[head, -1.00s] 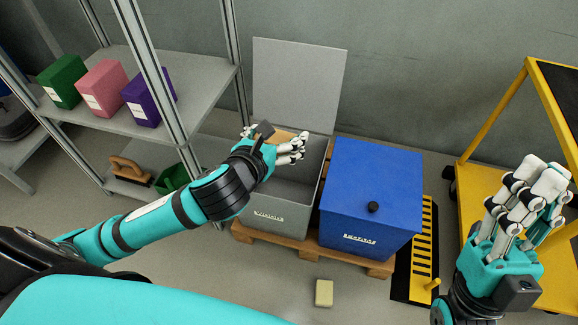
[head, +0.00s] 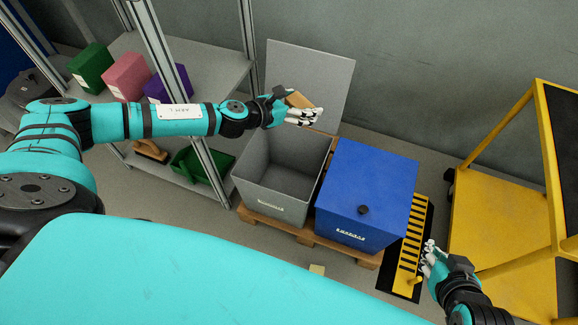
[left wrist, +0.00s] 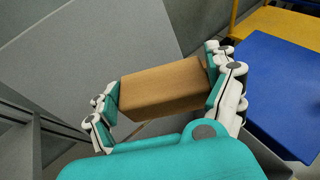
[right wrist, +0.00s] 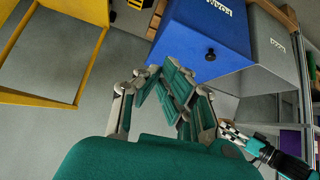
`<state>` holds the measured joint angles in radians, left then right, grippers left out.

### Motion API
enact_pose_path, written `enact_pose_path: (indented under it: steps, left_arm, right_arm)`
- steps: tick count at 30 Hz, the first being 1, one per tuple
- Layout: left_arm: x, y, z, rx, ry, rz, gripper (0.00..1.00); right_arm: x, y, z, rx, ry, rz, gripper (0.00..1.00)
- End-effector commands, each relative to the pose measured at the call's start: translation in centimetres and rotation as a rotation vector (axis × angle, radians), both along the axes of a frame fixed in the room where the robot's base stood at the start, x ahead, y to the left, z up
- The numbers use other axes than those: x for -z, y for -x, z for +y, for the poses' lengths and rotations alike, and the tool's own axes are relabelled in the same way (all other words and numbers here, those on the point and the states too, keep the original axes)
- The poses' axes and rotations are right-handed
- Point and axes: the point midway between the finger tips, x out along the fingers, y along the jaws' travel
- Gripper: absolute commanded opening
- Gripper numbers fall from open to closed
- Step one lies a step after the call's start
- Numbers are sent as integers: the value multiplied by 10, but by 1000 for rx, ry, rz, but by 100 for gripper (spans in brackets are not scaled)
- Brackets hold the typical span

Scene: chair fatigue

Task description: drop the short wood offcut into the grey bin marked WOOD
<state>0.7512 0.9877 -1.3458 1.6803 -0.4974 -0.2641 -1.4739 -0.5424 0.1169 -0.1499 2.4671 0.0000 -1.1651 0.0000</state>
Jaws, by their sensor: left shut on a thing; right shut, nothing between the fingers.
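The short wood offcut (head: 298,99) is a light brown block held in my left gripper (head: 303,111). In the left wrist view the offcut (left wrist: 160,88) lies crosswise between the fingers of that gripper (left wrist: 165,90), which is shut on it. The gripper is above the back of the open grey bin (head: 268,208), in front of its raised lid (head: 318,75). The bin's front label is too small to read. The visible inside of the bin looks empty. My right gripper (head: 430,254) is shut and empty, low at the right; it also shows in the right wrist view (right wrist: 170,90).
A blue lidded bin (head: 368,190) stands right of the grey bin on a wooden pallet (head: 345,250). A shelf (head: 222,75) with coloured boxes is at left. A yellow cart (head: 490,215) is at right. A pale block (head: 317,269) lies on the floor.

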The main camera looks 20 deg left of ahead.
Motion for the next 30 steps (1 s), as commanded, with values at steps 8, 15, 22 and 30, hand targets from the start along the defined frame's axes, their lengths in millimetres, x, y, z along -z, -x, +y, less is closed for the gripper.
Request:
enact_pose_path:
  steps: [8, 15, 22, 30]
  left_arm:
    - [35, 13, 3, 72, 6, 11, 54]
    - [57, 24, 12, 89, 13, 10, 54]
    - [79, 39, 27, 92, 12, 8, 54]
    - [95, 52, 40, 91, 6, 1, 54]
  right_arm:
    - [12, 32, -11, 14, 38, 176, 0]
    - [16, 46, -16, 20, 53, 247, 0]
    - [17, 57, -19, 23, 64, 300, 0]
    - [18, 63, -21, 25, 69, 326, 0]
